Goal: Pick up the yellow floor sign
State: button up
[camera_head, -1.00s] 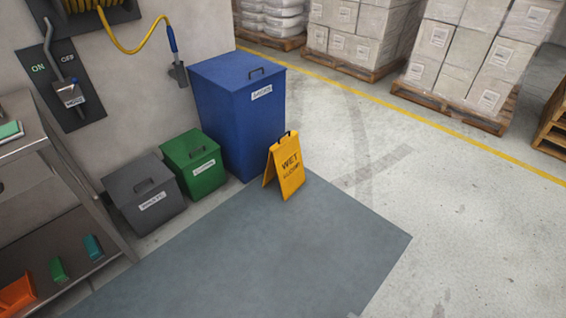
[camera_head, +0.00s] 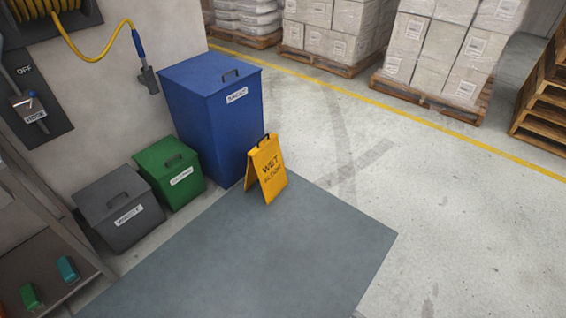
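The yellow floor sign (camera_head: 267,170) stands upright as a folded A-frame on the floor, with dark lettering that begins "WET" and a black handle on top. It is at the back edge of the grey mat (camera_head: 250,255), just right of and in front of the tall blue bin (camera_head: 218,115). Its front face and left side edge show; its back is hidden. My gripper is not in view, so I cannot see where it is relative to the sign.
A green bin (camera_head: 172,172) and a dark grey bin (camera_head: 118,208) stand left of the blue bin. A shelf (camera_head: 40,262) with small coloured items is at lower left. Wrapped pallets (camera_head: 432,50) stand beyond the yellow line (camera_head: 400,121). Floor right of the mat is clear.

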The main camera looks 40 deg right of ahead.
aim_at(265, 164)
jog(key=i+j+z, duration=0.1)
jog(key=i+z, duration=0.25)
jog(key=i+j+z, duration=0.15)
jog(key=z, duration=0.2)
jog(key=i+j+z, duration=0.15)
jog(key=i+j, duration=0.35)
jog(key=i+j+z, duration=0.1)
jog(key=i+j, duration=0.35)
jog(key=i+j+z, duration=0.15)
jog(key=i+j, duration=0.3)
jog(key=j, duration=0.2)
jog(key=i+j, duration=0.65)
jog(key=j, duration=0.25)
jog(key=i+j, duration=0.35)
jog(key=j, duration=0.1)
